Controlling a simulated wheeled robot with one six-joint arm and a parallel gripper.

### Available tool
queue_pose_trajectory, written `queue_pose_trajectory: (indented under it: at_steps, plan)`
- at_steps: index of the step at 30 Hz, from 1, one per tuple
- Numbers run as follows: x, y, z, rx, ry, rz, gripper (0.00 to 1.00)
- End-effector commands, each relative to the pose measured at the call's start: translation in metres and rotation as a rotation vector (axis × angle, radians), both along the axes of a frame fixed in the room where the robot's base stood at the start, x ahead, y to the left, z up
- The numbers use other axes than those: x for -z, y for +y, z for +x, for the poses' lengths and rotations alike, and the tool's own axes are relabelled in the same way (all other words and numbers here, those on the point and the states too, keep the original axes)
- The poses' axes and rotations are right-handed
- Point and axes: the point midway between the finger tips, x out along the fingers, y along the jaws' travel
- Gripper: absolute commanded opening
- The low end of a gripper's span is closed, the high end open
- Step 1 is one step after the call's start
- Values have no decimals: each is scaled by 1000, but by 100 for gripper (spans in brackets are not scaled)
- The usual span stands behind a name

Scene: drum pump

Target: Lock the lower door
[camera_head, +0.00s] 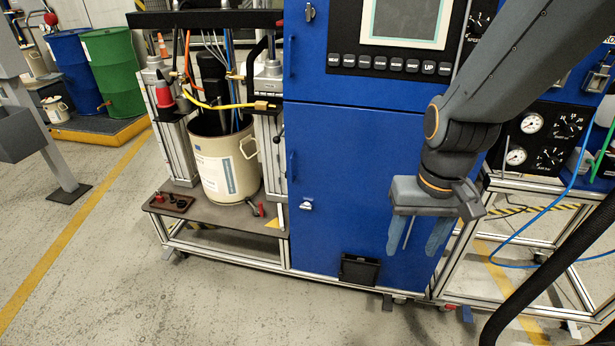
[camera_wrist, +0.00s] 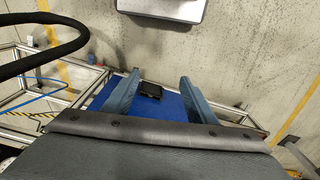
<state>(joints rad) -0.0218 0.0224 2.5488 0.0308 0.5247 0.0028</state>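The blue lower door (camera_head: 335,150) fills the front of the cabinet in the head view and looks closed. A small silver latch (camera_head: 306,205) sits near its left edge, below a blue handle (camera_head: 292,168); I cannot tell whether it is locked. My gripper (camera_head: 412,248) points down in front of the door's right part, well right of the latch. Its two blue fingers are apart with nothing between them. In the wrist view the open fingers (camera_wrist: 158,78) hang over the blue front (camera_wrist: 170,106); the latch does not show there.
A black box (camera_head: 359,269) sticks out at the door's bottom. A beige pail (camera_head: 228,165) stands in the pump frame to the left. A black hose (camera_head: 560,255) and blue hose (camera_head: 530,235) run at the right. The floor in front is clear.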

Motion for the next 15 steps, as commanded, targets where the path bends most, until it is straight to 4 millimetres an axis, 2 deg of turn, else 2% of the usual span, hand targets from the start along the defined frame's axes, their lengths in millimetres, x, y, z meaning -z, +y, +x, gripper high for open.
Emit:
queue_pose_trajectory:
  at_steps: [1, 5, 6, 9, 15]
  plan:
    - [17, 10, 17, -3, -31, 11, 55]
    - [61, 48, 83, 6, -180, 51, 55]
    - [76, 62, 107, 12, -239, 64, 55]
    - [111, 94, 161, 35, -382, 85, 55]
    - [173, 150, 248, 94, -670, 87, 55]
